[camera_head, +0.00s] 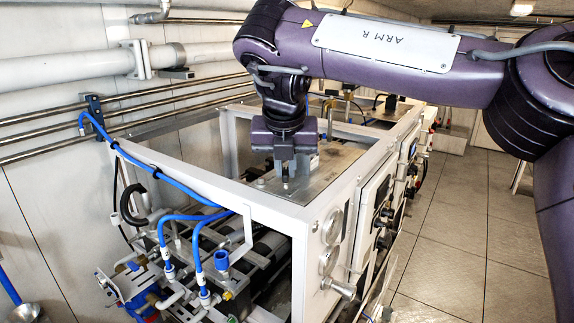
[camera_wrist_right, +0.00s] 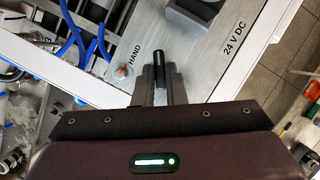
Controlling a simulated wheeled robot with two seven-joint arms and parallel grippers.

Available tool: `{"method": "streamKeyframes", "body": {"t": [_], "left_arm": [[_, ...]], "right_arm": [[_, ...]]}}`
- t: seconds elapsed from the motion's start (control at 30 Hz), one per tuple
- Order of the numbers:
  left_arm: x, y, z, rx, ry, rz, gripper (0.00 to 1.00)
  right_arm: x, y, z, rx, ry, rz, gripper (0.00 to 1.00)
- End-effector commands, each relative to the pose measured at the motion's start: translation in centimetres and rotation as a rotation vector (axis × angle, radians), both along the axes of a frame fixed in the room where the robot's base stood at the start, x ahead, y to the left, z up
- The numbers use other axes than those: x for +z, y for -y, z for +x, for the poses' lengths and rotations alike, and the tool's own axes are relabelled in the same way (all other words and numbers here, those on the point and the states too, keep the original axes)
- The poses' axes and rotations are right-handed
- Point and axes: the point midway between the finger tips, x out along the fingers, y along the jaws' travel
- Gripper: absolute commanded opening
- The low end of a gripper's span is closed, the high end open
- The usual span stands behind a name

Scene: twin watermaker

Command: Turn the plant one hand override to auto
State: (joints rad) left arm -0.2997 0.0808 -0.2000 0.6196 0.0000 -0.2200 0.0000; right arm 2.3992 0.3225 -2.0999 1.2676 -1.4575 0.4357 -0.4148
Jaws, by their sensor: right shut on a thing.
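The hand override shows in the right wrist view as a short black lever (camera_wrist_right: 158,56) on a grey metal plate. A "HAND" label (camera_wrist_right: 126,60) is printed to the left of the lever, with a small orange-red spot (camera_wrist_right: 121,72) beside it. No "AUTO" label can be made out. My right gripper (camera_wrist_right: 159,72) is shut on the lever, one finger on each side. In the head view my right gripper (camera_head: 286,177) points down over the plate inside the white frame; the lever is too small to tell there. My left gripper is in neither view.
A white frame (camera_head: 284,208) surrounds the plate. Blue hoses (camera_head: 166,178) and pipework lie at the left. A dark block (camera_wrist_right: 197,10) and a "24 V DC" label (camera_wrist_right: 234,38) are near the lever.

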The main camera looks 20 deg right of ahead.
Motion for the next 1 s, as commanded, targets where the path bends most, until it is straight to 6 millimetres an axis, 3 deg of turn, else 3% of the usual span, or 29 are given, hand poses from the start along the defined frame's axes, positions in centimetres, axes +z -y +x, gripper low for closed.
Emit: {"method": "streamKeyframes", "body": {"t": [0.5,1.0], "left_arm": [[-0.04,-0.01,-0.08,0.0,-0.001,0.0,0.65],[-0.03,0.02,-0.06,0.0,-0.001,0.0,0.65]], "right_arm": [[-0.17,-0.38,0.2,-0.428,-0.002,-0.003,0.0],[-0.23,-0.49,0.28,-0.579,-0.005,0.001,0.0]]}}
